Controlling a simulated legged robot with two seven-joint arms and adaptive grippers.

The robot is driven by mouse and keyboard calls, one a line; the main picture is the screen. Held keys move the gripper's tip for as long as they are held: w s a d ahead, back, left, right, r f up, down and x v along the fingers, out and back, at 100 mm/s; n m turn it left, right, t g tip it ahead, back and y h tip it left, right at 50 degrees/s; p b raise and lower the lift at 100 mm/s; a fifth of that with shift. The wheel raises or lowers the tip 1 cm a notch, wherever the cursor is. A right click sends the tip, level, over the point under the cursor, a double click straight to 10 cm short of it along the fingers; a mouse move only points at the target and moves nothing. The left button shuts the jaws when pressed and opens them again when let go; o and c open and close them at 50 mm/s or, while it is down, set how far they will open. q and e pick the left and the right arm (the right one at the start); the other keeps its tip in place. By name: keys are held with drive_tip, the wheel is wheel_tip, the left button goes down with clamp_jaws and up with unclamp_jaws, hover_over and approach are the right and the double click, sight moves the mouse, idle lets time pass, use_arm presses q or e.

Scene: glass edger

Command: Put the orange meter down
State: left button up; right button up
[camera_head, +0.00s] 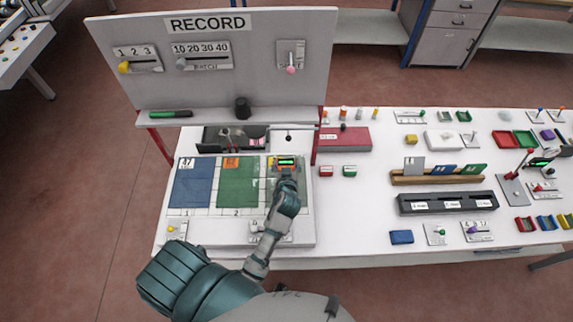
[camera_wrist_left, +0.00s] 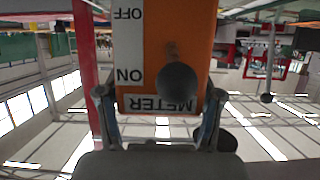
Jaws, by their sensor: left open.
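The orange meter (camera_head: 287,161) has a lit green display and stands over the right part of the white board in the head view. In the left wrist view the meter (camera_wrist_left: 190,40) fills the upper middle, with upside-down METER, ON and OFF lettering and a dark round knob. My left gripper (camera_head: 287,176) is at the meter's near side and hides part of it. In the wrist view its fingers (camera_wrist_left: 158,95) are open, one on each side of the meter's lettered end. Whether the meter rests on the surface cannot be told. My right gripper is not in view.
The RECORD panel (camera_head: 210,60) stands upright behind the board, with a ledge holding a green marker (camera_head: 170,114) and a black cup (camera_head: 242,107). Blue (camera_head: 192,187) and green (camera_head: 238,190) areas lie left of the gripper. Blocks, levers and trays fill the table (camera_head: 370,210) to the right.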

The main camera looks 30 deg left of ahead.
use_arm(q)
drive_tip(key=o, duration=1.3)
drive_tip(key=shift+s+a, duration=0.1)
drive_tip(key=shift+a, duration=0.05)
drive_tip(key=shift+o, duration=0.9)
drive_tip(key=shift+s+a, duration=0.1)
drive_tip(key=shift+a, duration=0.05)
drive_tip(key=shift+s, duration=0.1)
drive_tip(key=shift+d+r, duration=0.1)
drive_tip(key=shift+d, duration=0.55)
drive_tip(key=b+v, duration=0.1)
drive_tip(key=v, duration=1)
drive_tip(key=shift+s+d+r, duration=0.15)
drive_tip(key=shift+s+r, duration=0.1)
drive_tip(key=shift+s, duration=0.05)
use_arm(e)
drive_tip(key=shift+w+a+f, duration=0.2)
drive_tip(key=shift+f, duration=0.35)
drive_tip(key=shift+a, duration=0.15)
